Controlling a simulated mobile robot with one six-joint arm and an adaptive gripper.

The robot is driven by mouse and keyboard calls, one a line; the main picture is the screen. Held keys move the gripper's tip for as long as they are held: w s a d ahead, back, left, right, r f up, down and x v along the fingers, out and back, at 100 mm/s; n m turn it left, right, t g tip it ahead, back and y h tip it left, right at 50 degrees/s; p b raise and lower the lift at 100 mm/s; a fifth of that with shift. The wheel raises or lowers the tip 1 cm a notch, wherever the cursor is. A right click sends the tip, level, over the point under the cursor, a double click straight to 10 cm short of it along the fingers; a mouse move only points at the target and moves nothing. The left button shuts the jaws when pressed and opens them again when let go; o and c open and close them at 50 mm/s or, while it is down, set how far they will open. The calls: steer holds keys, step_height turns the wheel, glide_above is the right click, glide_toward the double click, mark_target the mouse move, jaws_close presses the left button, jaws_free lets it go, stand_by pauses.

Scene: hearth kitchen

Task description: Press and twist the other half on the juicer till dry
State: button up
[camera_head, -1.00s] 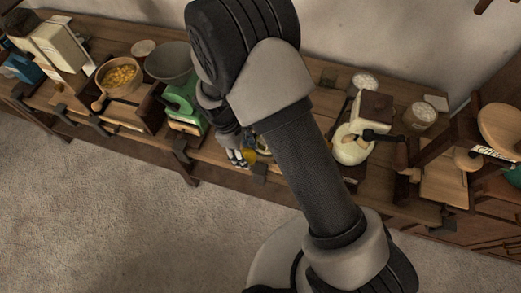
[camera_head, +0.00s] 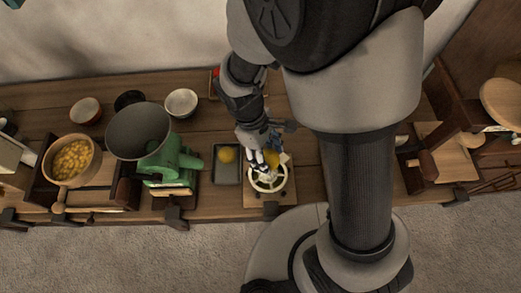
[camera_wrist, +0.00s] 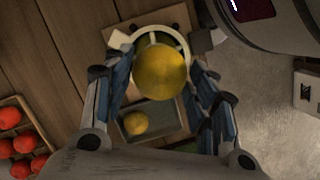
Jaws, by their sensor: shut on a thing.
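My gripper (camera_head: 264,158) is shut on a yellow lemon half (camera_wrist: 160,70), which sits between its blue-grey fingers (camera_wrist: 158,84). The half also shows as a yellow patch beside the fingers in the head view (camera_head: 272,157). The juicer (camera_head: 268,190) is a cream ring with spokes on a small wooden board. The half is over the ring, and in the wrist view it covers much of the juicer (camera_wrist: 182,40). I cannot tell whether it touches the reamer. The cut face and any juice are hidden.
A grey tray (camera_head: 226,181) with another yellow lemon piece (camera_head: 226,154) stands just left of the juicer. A green grinder (camera_head: 170,165) with a wide grey hopper is further left. Red fruit (camera_wrist: 12,118) lies in a wooden crate in the wrist view.

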steer(key=shift+b+x, duration=0.6)
steer(key=shift+x, duration=0.15)
steer(key=shift+a+f+b, duration=0.1)
steer(key=shift+f+b, duration=1.25)
steer(key=shift+f, duration=0.4)
steer(key=shift+f+b, duration=0.35)
steer(key=shift+f, duration=0.1)
